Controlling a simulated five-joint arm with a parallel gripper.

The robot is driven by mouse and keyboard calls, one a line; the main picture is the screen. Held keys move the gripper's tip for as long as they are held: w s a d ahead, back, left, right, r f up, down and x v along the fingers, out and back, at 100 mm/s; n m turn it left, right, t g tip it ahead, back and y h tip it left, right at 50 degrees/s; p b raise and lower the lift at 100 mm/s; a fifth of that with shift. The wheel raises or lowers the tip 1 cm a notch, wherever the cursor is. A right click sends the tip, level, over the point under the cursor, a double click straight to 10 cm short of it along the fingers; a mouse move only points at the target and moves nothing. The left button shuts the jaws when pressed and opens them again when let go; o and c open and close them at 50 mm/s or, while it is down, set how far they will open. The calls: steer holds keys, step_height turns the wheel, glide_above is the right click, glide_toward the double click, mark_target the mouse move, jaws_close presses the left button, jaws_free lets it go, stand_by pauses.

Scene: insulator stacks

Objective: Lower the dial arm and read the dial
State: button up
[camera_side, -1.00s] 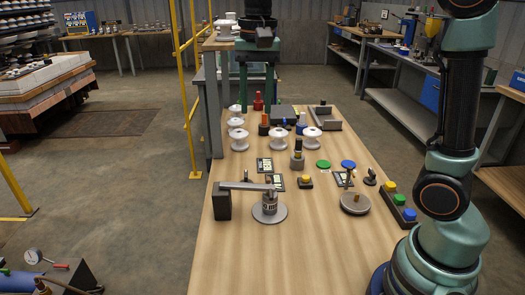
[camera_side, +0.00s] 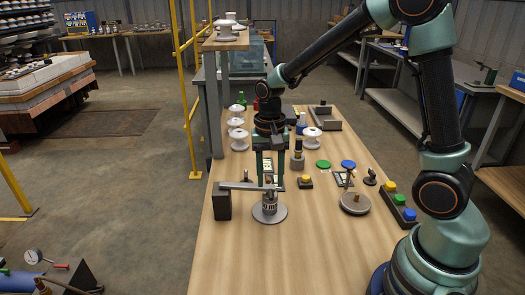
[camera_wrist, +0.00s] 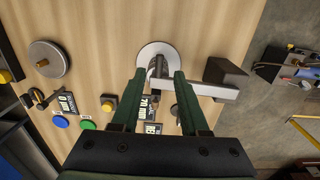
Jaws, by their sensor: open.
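A grey horizontal bar (camera_side: 245,187), which looks like the dial arm, runs from a dark block (camera_side: 222,203) over a round grey base (camera_side: 269,215) with a short marked post (camera_side: 269,206). No dial face is readable on it. My gripper (camera_side: 271,180) points down just above and behind the bar's right end, fingers apart. In the wrist view my gripper (camera_wrist: 160,74) is open, its fingertips either side of the bar's end (camera_wrist: 162,85) near the disc (camera_wrist: 158,53). Whether the fingers touch the bar I cannot tell.
White insulators (camera_side: 312,134) and a grey tray (camera_side: 326,117) stand farther back. A yellow button (camera_side: 305,181), a round disc stand (camera_side: 355,203) and a button box (camera_side: 399,206) are to the right. The table's front is clear.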

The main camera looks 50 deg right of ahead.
mark_target(270, 194)
steer(key=shift+f, duration=1.7)
jaws_close()
